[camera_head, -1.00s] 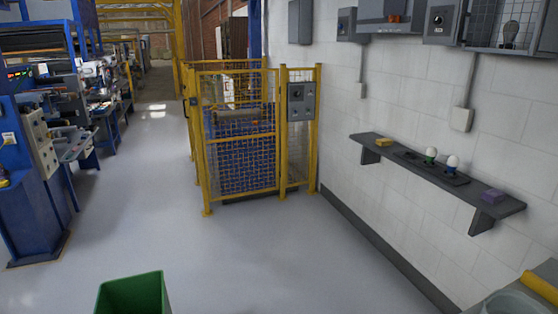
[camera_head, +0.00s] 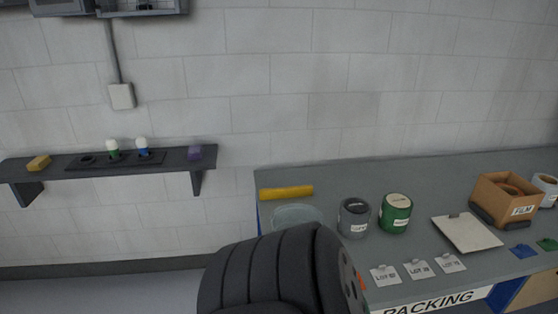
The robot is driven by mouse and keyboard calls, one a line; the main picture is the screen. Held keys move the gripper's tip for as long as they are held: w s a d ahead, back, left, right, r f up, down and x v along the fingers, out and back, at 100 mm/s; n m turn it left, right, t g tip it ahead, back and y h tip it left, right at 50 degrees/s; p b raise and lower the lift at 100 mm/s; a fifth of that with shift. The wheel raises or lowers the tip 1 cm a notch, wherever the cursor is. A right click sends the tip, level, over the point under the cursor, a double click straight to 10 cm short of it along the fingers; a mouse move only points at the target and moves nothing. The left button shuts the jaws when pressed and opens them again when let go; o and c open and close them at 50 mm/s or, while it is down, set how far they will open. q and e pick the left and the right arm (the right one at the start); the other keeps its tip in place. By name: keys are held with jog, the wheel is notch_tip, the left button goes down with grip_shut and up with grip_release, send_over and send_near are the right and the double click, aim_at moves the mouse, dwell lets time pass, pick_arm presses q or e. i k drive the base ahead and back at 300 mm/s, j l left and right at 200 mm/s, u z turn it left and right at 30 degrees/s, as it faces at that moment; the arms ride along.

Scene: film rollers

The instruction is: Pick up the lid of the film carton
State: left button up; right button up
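The film carton (camera_head: 508,200) is a brown box with a white FILM label, at the right of the grey packing bench (camera_head: 400,275). Its top looks open, with a dark rounded shape inside. I cannot make out a separate lid on or beside it. A dark ribbed part of my own arm fills the lower middle of the view and hides part of the bench's left front. Neither gripper shows.
On the bench are a yellow roll (camera_head: 286,192), a clear round dish (camera_head: 297,216), a dark grey can (camera_head: 353,217), a green can (camera_head: 395,213), a clipboard (camera_head: 467,232), lot tags (camera_head: 417,269) and a white can (camera_head: 545,189). A wall shelf (camera_head: 60,170) is at left.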

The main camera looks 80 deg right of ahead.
aim_at(465, 231)
jog(key=z, duration=2.05)
